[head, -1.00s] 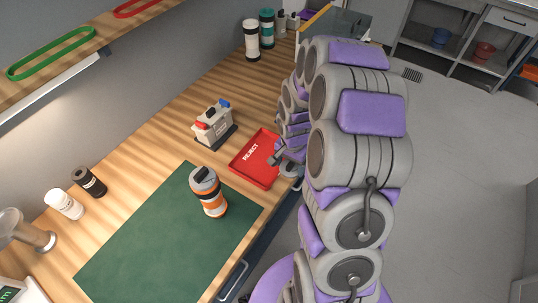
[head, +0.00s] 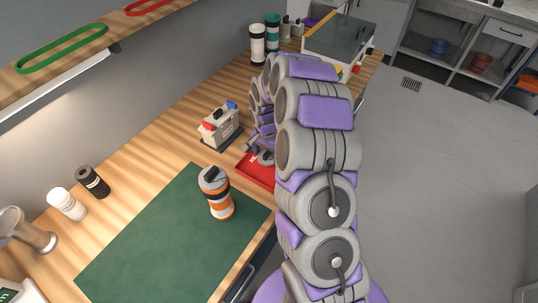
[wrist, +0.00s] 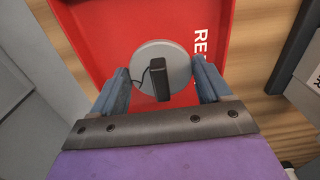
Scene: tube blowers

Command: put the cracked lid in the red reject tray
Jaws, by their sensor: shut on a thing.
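The cracked lid (wrist: 178,62) is a round grey disc with a black upright tab and a thin dark crack line on its left side in the wrist view. My gripper (wrist: 160,72) is shut on it, with one finger at each side of the disc. The red reject tray (wrist: 112,22) lies beneath the lid, with part of its white lettering showing. In the head view the tray (head: 254,174) is partly hidden by my arm, and my gripper (head: 262,154) is over it. I cannot tell whether the lid touches the tray floor.
An orange, white and black tumbler (head: 216,196) with a lid stands on the green mat (head: 150,245). A grey device (head: 220,125) with red and blue parts stands left of the tray.

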